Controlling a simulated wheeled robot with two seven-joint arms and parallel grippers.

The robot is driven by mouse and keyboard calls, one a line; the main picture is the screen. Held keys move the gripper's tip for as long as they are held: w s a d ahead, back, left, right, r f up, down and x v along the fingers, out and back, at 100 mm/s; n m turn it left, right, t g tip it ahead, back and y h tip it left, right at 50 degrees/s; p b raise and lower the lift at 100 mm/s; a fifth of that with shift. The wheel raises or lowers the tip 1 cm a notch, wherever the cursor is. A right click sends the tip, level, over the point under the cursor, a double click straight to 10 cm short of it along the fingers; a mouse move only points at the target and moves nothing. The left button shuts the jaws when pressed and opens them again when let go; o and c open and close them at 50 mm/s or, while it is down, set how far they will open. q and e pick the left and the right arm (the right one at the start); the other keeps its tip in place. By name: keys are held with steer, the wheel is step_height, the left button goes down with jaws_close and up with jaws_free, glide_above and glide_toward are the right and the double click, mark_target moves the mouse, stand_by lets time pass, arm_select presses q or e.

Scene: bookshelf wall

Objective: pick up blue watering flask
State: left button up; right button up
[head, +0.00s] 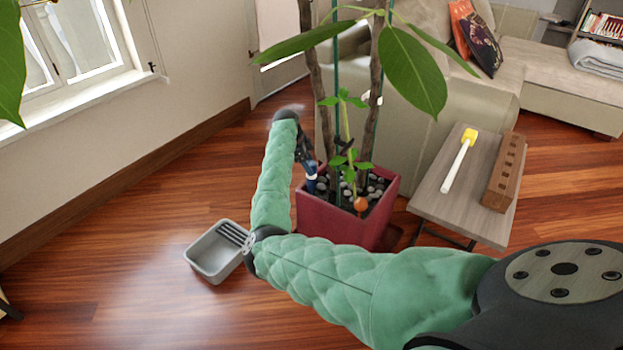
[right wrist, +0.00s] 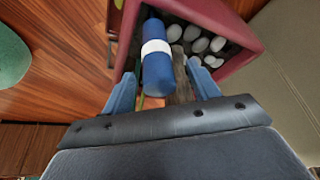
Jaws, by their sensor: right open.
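The blue watering flask (right wrist: 158,55) has a white band and sits at the near edge of the red planter, by the pebbles. In the head view only a small part of the flask (head: 311,187) shows, beside the planter's left rim. My right gripper (right wrist: 161,74) is open, with one finger on each side of the flask in the right wrist view. I cannot tell whether the fingers touch it. In the head view my right gripper (head: 306,160) is small and partly hidden at the planter's left side. My left gripper is not in view.
The red planter (head: 335,220) holds pebbles, stems and broad leaves that hang above my arm. A grey tray (head: 212,262) lies on the floor to the left. A side table (head: 440,203) stands right, bearing a yellow-headed mallet (head: 459,160) and a brown block (head: 504,172).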

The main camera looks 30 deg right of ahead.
mark_target(312, 186)
steer(key=shift+d+f, duration=0.1)
steer(key=shift+f, duration=0.2)
steer(key=x, duration=0.4)
steer(key=shift+s+f, duration=0.1)
steer(key=shift+s, duration=0.05)
steer(key=shift+f, duration=0.15)
steer(key=c, duration=1)
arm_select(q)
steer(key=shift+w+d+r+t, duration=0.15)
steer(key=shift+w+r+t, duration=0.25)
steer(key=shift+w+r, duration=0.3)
arm_select(e)
steer(key=shift+c, duration=0.4)
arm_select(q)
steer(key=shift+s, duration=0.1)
